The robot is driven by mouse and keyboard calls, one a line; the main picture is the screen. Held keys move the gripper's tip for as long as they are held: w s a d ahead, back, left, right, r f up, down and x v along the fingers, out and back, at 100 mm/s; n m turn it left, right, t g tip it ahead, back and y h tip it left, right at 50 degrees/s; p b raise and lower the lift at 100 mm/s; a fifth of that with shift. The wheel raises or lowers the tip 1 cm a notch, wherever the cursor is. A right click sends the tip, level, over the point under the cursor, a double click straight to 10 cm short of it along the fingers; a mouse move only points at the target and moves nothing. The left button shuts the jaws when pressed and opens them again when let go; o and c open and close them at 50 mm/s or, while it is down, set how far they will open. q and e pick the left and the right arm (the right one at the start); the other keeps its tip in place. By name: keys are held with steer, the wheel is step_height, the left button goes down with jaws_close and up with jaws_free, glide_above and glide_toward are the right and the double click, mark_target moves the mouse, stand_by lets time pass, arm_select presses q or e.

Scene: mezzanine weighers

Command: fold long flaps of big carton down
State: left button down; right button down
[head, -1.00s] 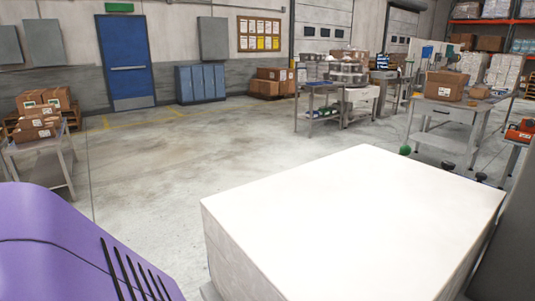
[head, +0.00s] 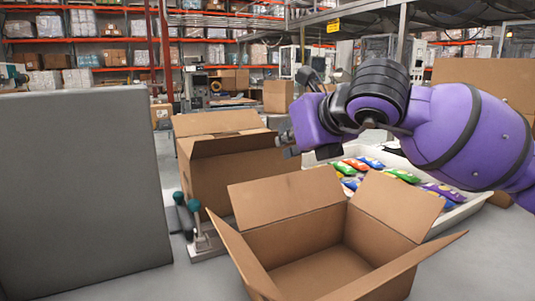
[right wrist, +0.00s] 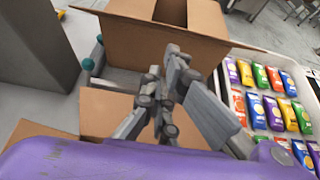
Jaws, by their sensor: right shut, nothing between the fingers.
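A near brown carton (head: 290,242) stands open in the head view, empty inside, its flaps spread outward. A second brown carton (head: 225,178) stands behind it to the left, with top flaps raised; it also shows at the top of the right wrist view (right wrist: 140,44). I cannot tell for sure which is the big carton. My right gripper (head: 284,142) is shut and empty, above the near carton's far side and beside the back carton's right side. In the right wrist view, near-carton flaps (right wrist: 100,108) show below the fingers. My left gripper is out of view.
A white tray (head: 470,207) of several coloured packets lies right of the cartons. A grey panel (head: 80,195) stands at the left. A small device with dark green-tipped posts (head: 195,225) stands between panel and cartons. Racks fill the back.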

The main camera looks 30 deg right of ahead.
steer(key=shift+w+d, duration=0.1)
steer(key=shift+w, duration=0.7)
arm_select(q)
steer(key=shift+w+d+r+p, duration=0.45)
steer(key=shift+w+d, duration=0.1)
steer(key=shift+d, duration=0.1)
arm_select(e)
glide_toward(258, 142)
steer(key=f, duration=0.1)
steer(key=a+f, duration=0.1)
steer(key=w+f, duration=0.1)
steer(key=shift+w+a+f, duration=0.1)
steer(key=shift+a+f, duration=0.1)
steer(key=shift+f, duration=0.1)
arm_select(q)
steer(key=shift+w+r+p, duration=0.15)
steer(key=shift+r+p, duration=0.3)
steer(key=shift+p, duration=0.1)
arm_select(e)
steer(key=shift+d+r, duration=0.1)
steer(key=shift+r, duration=0.15)
